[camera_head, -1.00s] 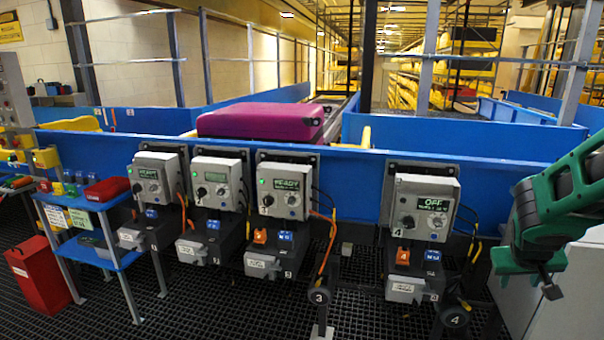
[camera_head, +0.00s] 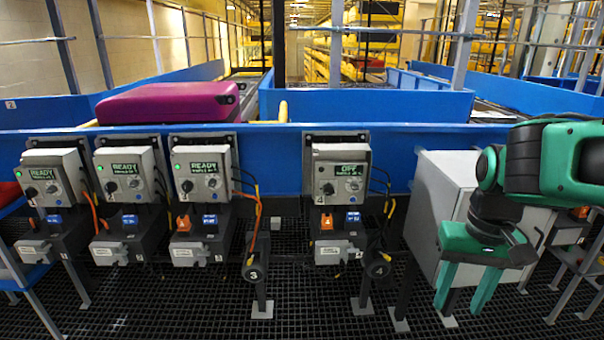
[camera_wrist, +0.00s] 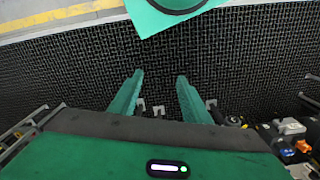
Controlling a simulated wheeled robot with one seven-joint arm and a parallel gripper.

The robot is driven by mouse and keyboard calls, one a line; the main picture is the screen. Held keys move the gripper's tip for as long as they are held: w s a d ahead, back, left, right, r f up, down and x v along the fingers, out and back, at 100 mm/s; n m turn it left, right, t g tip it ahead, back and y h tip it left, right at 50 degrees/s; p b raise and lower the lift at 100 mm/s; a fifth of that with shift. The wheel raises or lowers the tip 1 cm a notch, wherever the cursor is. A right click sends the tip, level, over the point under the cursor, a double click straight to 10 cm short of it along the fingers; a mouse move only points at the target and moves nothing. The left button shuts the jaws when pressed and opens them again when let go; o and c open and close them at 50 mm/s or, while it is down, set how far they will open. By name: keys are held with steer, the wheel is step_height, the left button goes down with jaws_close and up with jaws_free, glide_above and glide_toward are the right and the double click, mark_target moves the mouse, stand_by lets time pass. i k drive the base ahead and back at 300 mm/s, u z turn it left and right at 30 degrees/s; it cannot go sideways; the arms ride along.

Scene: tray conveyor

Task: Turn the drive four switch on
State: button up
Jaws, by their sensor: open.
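The drive four box (camera_head: 338,172) is the grey box to the right of the other three, mounted on the blue conveyor side in the head view. Its display (camera_head: 349,170) reads OFF. A dark round knob (camera_head: 328,188) sits on its front, with a small dial beside it. An orange switch block (camera_head: 327,221) and a blue one (camera_head: 353,217) are below the box. My gripper (camera_head: 461,306) is open and empty, pointing down, to the right of and lower than drive four. In the wrist view, my gripper (camera_wrist: 160,76) has its fingers apart over dark grating.
Three similar drive boxes stand to the left; one (camera_head: 202,170) reads READY. A grey cabinet (camera_head: 440,190) stands between drive four and my arm. A magenta suitcase (camera_head: 168,103) lies on the conveyor.

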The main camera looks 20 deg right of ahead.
mark_target(328, 189)
steer(key=z, duration=0.7)
steer(key=k, duration=0.95)
steer(key=u, duration=0.7)
steer(key=i, duration=1)
